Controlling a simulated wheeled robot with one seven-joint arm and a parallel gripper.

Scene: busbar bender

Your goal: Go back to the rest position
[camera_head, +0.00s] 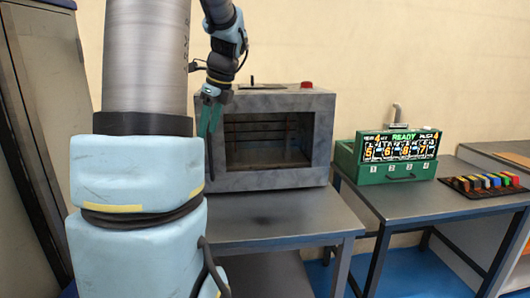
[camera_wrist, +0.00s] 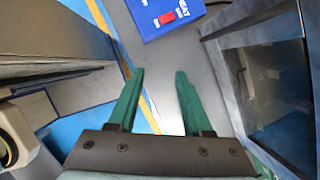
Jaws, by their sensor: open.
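My gripper (camera_head: 209,113) has green fingers and hangs at the left front edge of the grey box-shaped machine (camera_head: 258,181) in the head view. In the wrist view my gripper (camera_wrist: 159,92) has its two fingers apart with nothing between them. The grey machine (camera_wrist: 221,32) is at the right in the wrist view, beside the right finger. Its front opening shows racks inside, and a red button (camera_head: 306,85) sits on top.
The machine stands on a grey table (camera_head: 290,213). To the right, another table (camera_head: 430,199) carries a green control unit (camera_head: 372,171) reading READY and a dark tray (camera_head: 466,192) of coloured blocks. A blue box (camera_wrist: 160,22) with a red patch lies ahead in the wrist view. A tall cabinet (camera_head: 45,90) stands at left.

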